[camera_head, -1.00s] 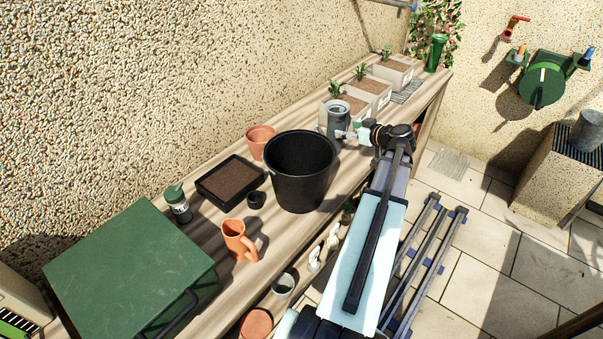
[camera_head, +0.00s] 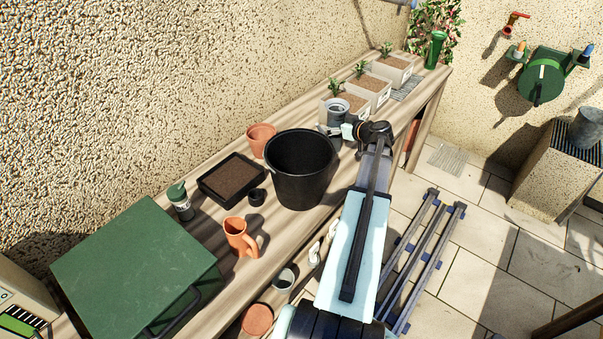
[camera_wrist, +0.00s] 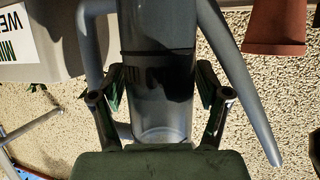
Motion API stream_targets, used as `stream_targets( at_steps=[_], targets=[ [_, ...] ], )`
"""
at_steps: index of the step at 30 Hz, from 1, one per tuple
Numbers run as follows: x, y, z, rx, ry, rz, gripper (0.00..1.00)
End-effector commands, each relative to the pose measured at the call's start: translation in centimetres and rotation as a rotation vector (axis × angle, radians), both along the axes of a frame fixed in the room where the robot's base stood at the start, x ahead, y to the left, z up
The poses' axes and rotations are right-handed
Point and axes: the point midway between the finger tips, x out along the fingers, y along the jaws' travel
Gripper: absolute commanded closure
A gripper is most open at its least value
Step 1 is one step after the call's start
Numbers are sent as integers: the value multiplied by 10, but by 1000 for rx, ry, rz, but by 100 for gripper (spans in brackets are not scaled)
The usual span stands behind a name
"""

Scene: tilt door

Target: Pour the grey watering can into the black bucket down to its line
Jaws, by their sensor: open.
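The grey watering can (camera_head: 338,107) stands on the bench behind and right of the black bucket (camera_head: 300,172), in front of a planter. In the wrist view, which appears upside down, the can's body (camera_wrist: 160,85) fills the middle, with a dark line around it, the spout (camera_wrist: 238,80) at right and a handle at left. My gripper (camera_wrist: 160,105) is open, with one finger on either side of the can's body. I cannot tell whether the fingers touch it. In the head view my wrist hides the gripper's grip region. The bucket's inside is dark; no line shows in it.
Planters with seedlings (camera_head: 368,89) stand close behind the can. A terracotta pot (camera_head: 260,137), a soil tray (camera_head: 231,178), an orange jug (camera_head: 238,236) and a green box (camera_head: 132,268) are also on the bench. The rough wall runs along its back.

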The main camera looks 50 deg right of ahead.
Motion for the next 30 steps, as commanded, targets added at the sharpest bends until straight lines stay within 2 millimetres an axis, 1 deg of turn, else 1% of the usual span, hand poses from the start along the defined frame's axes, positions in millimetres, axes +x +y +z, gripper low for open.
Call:
stream_targets(
  at_steps=[1,2,3,5,6,14,30],
  targets=[
    [0,0,0,0,0,0,35],
    [0,0,0,0,0,0,46],
    [0,0,0,0,0,0,60],
    [0,0,0,0,0,0,81],
    [0,0,0,0,0,0,95],
    [0,0,5,-1,-2,0,96],
    [0,0,42,0,-2,0,96]
  ],
)
